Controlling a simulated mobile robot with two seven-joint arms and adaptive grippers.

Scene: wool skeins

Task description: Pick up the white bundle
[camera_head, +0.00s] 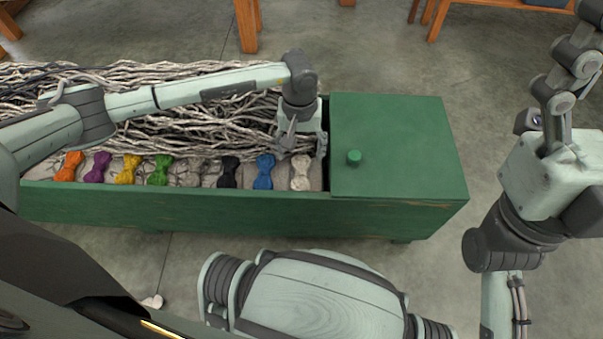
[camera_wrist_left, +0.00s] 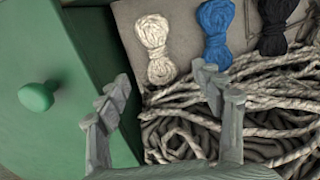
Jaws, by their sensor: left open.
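The white bundle (camera_head: 300,173) is a pale skein pinched in the middle, at the right end of a row of skeins in the green box. It also shows at the upper middle of the left wrist view (camera_wrist_left: 154,48). My left gripper (camera_head: 301,150) is open and empty, above the box and just behind the white bundle in the head view. In the left wrist view its fingers (camera_wrist_left: 170,100) are spread, apart from the bundle, over grey rope-like strands. My right gripper (camera_head: 548,115) is at the far right, away from the box; its jaws are not clear.
A blue skein (camera_head: 264,171) lies just left of the white bundle, then a black one (camera_head: 229,172) and several others. The green lid (camera_head: 400,145) with its knob (camera_head: 354,157) stands close on the right. Tangled grey strands (camera_head: 190,130) fill the box behind.

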